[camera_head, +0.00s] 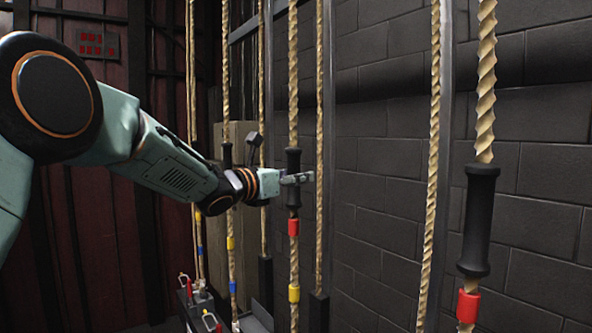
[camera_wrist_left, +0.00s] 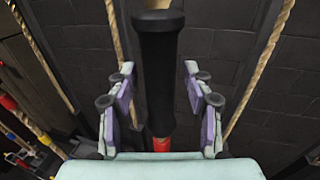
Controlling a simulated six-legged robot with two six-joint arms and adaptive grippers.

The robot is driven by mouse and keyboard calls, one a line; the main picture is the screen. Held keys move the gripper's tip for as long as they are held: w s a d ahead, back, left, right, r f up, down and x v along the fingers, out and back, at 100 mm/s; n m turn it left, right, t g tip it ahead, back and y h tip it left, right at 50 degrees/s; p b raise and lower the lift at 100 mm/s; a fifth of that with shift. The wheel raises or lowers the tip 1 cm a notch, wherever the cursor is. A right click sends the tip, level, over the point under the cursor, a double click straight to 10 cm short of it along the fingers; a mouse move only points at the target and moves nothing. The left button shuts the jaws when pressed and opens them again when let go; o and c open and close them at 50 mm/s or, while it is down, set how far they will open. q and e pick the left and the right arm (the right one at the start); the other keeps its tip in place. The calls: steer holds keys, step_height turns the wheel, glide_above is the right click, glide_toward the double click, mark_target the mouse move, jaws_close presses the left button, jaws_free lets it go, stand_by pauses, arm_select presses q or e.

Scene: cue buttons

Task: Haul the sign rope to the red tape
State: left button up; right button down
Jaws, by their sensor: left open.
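A rope (camera_head: 293,90) hangs upright in the middle of the head view, with a black grip sleeve (camera_head: 293,162) on it. A red tape band (camera_head: 293,228) is just below the sleeve and a yellow band (camera_head: 294,293) lower down. My left gripper (camera_head: 298,178) is at the sleeve's lower half. In the left wrist view the sleeve (camera_wrist_left: 160,75) stands between the two open fingers, with gaps on both sides. The red band (camera_wrist_left: 162,145) shows under it, partly hidden by the gripper's body. I cannot tell which rope is the sign rope. My right gripper is not in view.
A nearer rope (camera_head: 484,90) with a black sleeve (camera_head: 478,220) and red band (camera_head: 467,306) hangs at the right. Other ropes hang behind and beside my arm. A rail with red-handled clips (camera_head: 185,284) is low. A dark brick wall (camera_head: 385,180) stands behind.

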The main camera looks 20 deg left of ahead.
arm_select(q)
steer(key=shift+a+r, duration=0.15)
steer(key=shift+s+r, duration=0.1)
steer(key=shift+s, duration=0.15)
steer(key=shift+w+d, duration=0.4)
steer(key=shift+w, duration=0.05)
steer(key=c, duration=0.3)
steer(key=shift+w+f, duration=0.1)
steer(key=shift+f, duration=0.15)
steer(key=shift+c, duration=0.8)
steer(key=shift+a, duration=0.25)
steer(key=c, duration=0.3)
steer(key=shift+d+r, duration=0.1)
jaws_close()
